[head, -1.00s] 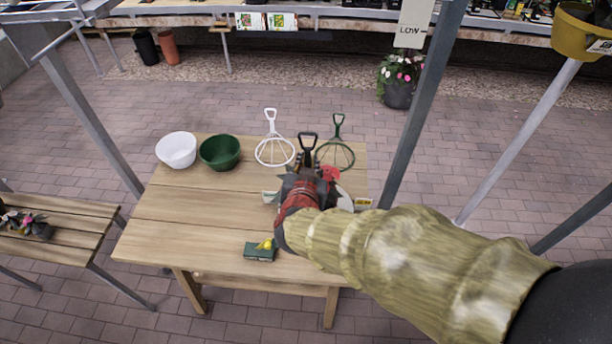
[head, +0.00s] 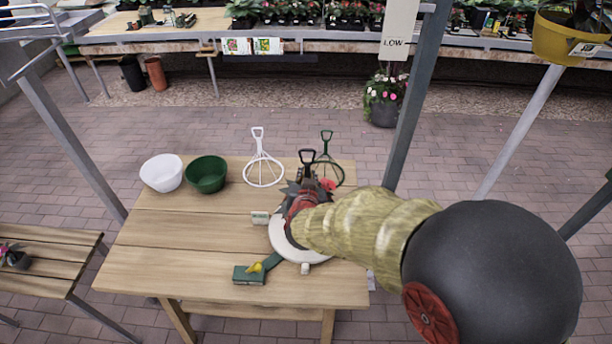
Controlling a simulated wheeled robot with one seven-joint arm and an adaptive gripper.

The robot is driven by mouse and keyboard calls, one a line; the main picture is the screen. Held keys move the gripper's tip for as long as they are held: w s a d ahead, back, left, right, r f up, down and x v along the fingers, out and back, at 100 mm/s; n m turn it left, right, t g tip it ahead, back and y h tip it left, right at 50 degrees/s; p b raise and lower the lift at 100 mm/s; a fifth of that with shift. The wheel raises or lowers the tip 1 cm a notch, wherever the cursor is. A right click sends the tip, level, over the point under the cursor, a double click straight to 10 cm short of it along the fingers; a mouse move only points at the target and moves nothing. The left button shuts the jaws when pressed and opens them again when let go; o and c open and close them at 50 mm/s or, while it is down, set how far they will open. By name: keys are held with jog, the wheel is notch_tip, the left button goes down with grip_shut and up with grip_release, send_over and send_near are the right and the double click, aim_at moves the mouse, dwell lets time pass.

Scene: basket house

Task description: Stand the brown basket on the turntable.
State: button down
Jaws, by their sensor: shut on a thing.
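My gripper (head: 303,196) is over the right part of the wooden table, its fingers largely hidden behind my arm. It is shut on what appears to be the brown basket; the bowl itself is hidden. A dark upright handle (head: 307,157), dark jagged leaf-like shapes and a red patch (head: 327,184) show just beyond the gripper. The turntable (head: 281,241), a white disc, lies on the table below and in front of the gripper, partly covered by my arm. I cannot tell whether the basket touches it.
A white bowl (head: 161,172) and a green bowl (head: 206,174) stand at the back left of the table. A white hanger (head: 263,170) and a green hanger (head: 326,150) stand behind the gripper. A green block (head: 246,275) with a yellow piece is near the front.

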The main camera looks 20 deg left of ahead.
jog(key=shift+f, duration=1)
jog(key=shift+f+b, duration=0.15)
jog(key=shift+b, duration=0.25)
jog(key=c, duration=2.2)
grip_release()
jog(key=shift+s+f, duration=0.1)
jog(key=shift+f, duration=0.1)
jog(key=o, duration=0.4)
jog(key=shift+o, duration=0.2)
jog(key=shift+r, duration=0.1)
jog(key=shift+s+r, duration=0.1)
jog(key=shift+r, duration=0.1)
jog(key=p+v, duration=0.3)
jog(key=v, duration=0.8)
jog(key=shift+s, duration=0.35)
